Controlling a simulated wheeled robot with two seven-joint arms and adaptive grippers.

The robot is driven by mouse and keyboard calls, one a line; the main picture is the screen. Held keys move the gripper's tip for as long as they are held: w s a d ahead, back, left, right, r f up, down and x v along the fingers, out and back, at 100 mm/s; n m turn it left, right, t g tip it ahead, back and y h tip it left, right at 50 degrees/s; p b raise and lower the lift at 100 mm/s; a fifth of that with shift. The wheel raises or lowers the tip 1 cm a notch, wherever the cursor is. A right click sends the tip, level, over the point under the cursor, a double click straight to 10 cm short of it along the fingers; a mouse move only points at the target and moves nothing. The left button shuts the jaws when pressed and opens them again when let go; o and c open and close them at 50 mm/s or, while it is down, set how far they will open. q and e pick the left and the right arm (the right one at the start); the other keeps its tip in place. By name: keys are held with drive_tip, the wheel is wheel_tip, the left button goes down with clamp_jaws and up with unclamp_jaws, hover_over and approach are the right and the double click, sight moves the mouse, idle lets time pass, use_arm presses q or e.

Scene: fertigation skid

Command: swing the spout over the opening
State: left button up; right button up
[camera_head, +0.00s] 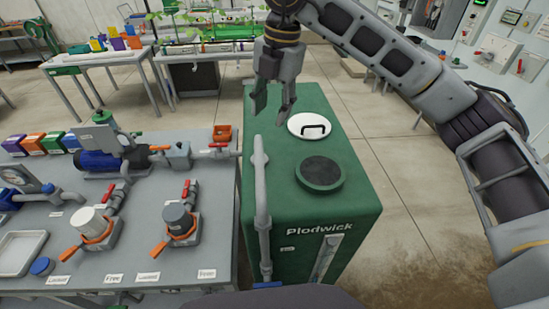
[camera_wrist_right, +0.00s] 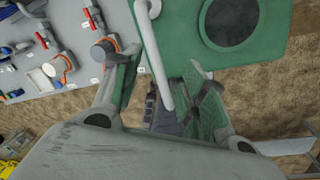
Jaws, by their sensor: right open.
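The grey spout pipe (camera_head: 262,195) runs along the left edge of the green tank (camera_head: 350,212), to the left of the dark round opening (camera_head: 320,171) and apart from it. A white lid with a black handle (camera_head: 309,126) lies on the tank top behind the opening. My right gripper (camera_head: 272,108) is open and empty above the tank's back left part, near the spout's far end. In the right wrist view the spout (camera_wrist_right: 158,62) shows between the spread fingers (camera_wrist_right: 163,75), with the opening (camera_wrist_right: 232,20) to the right. Contact with the spout is not visible. My left gripper is out of view.
A grey bench (camera_head: 120,225) with a blue pump (camera_head: 98,160), valves with orange and red handles and a white tray (camera_head: 20,252) stands close left of the tank. The floor (camera_head: 425,185) right of the tank is clear. Tables stand at the back.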

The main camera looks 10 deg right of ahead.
sight(260, 159)
drive_tip(key=n, duration=0.2)
drive_tip(key=s+n, duration=0.1)
drive_tip(key=n, duration=0.1)
drive_tip(key=s+n, duration=0.1)
drive_tip(key=n, duration=0.1)
drive_tip(key=shift+a+n+g+y, duration=0.25)
drive_tip(key=shift+n+g+y, duration=0.05)
drive_tip(key=shift+g+y, duration=0.1)
drive_tip(key=shift+f, duration=0.1)
drive_tip(key=shift+a+f+p, duration=0.45)
drive_tip(key=shift+f+p, duration=0.05)
drive_tip(key=shift+f, duration=1.7)
drive_tip(key=shift+a+f+p, duration=0.45)
drive_tip(key=shift+a+f, duration=0.05)
drive_tip(key=shift+f, duration=1.75)
drive_tip(key=shift+a+f+p, duration=0.45)
drive_tip(key=shift+f+p, duration=0.05)
drive_tip(key=shift+f, duration=1.7)
clamp_jaws()
